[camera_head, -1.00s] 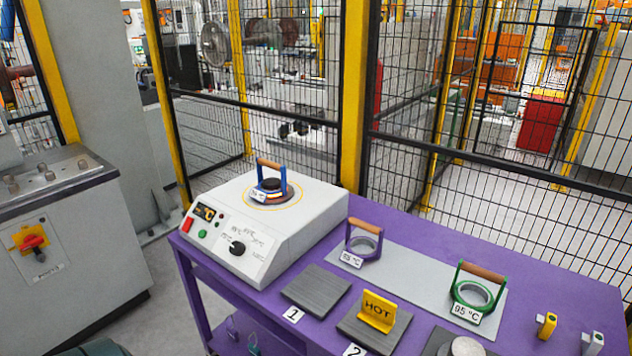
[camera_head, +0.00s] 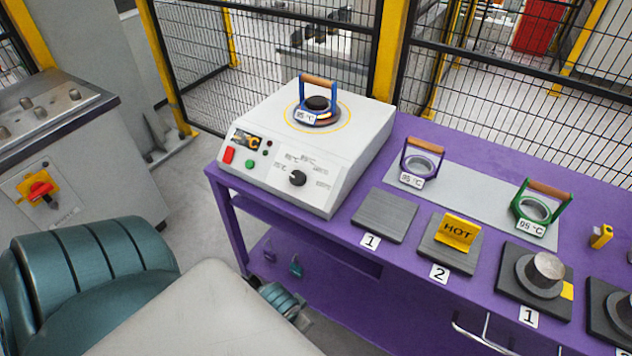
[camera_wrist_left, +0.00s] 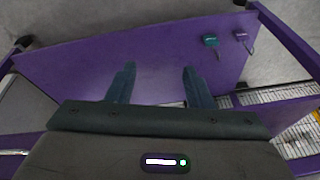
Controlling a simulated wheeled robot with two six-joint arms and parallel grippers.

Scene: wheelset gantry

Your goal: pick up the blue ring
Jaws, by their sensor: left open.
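The blue ring (camera_head: 335,102) has two blue uprights, a wooden handle across the top and a 95 °C tag. It stands upright around a dark round core on top of the white heater (camera_head: 365,105), inside a yellow circle. My left arm comes in at the lower left of the head view, well short of the heater; its fingers cannot be made out there. In the left wrist view my left gripper (camera_wrist_left: 158,85) is open with nothing between its fingers. A purple panel of the bench shows beyond them, and the blue ring does not. My right gripper is in neither view.
A purple ring (camera_head: 422,162) and a green ring (camera_head: 538,210) stand on a grey mat on the purple table (camera_head: 490,150). Plates, one with a yellow HOT sign (camera_head: 458,231), lie in front. A grey cabinet (camera_head: 75,160) stands left. Mesh fencing runs behind.

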